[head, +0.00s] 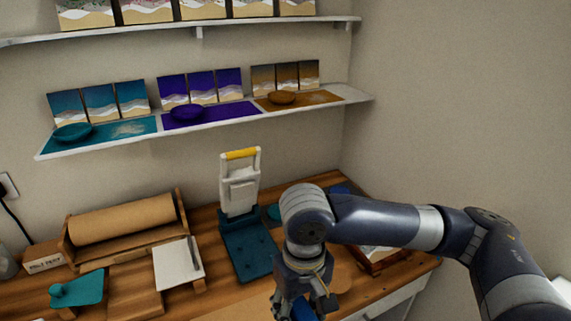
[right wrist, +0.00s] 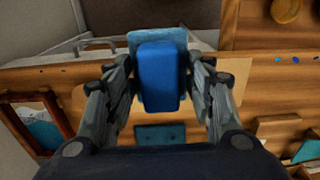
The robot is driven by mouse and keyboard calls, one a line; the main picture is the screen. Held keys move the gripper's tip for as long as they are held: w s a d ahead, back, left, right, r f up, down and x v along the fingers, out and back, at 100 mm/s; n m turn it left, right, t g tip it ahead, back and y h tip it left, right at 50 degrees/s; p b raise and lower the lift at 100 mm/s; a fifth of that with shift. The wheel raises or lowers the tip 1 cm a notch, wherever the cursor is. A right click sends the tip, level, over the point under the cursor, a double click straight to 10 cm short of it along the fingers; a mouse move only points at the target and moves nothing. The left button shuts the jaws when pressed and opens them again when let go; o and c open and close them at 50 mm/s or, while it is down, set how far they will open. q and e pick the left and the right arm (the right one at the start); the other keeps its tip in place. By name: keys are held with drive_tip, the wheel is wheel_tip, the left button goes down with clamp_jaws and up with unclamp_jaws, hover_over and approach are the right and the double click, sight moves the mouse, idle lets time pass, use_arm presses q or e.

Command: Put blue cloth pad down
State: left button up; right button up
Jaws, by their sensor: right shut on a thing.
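My right gripper (head: 303,300) comes in from the right in the head view and points down over the front of the wooden worktop. It is shut on the blue cloth pad (right wrist: 158,77), which shows as a blue block between the two fingers in the right wrist view. A lighter blue flat piece (right wrist: 150,38) shows at the block's far end; I cannot tell whether it belongs to the pad. In the head view only a bit of blue shows at the bottom edge, mostly hidden by the gripper. My left gripper is not in view.
A teal-based press with a yellow handle (head: 243,154) stands behind the gripper. A paper roll holder (head: 122,220), a white sheet (head: 177,264) and a teal piece (head: 80,290) lie to the left. A wooden frame (head: 385,262) is at right. Shelves (head: 215,124) hang above.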

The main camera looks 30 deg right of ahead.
drive_tip(key=s+a+f+m+p, duration=0.3)
drive_tip(key=a+f+m+p, duration=0.2)
drive_tip(key=a+f, duration=0.6)
drive_tip(key=w, duration=0.5)
drive_tip(key=w+d, duration=0.1)
drive_tip(key=w, duration=0.4)
drive_tip(key=w+d+p, duration=0.1)
drive_tip(key=w, duration=0.4)
drive_tip(key=shift+d, duration=0.1)
drive_tip(key=shift+w+f, duration=0.1)
drive_tip(key=shift+f, duration=0.3)
drive_tip(key=shift+f+p, duration=0.45)
drive_tip(key=shift+f, duration=1)
drive_tip(key=shift+f, duration=0.1)
drive_tip(key=o, duration=1.2)
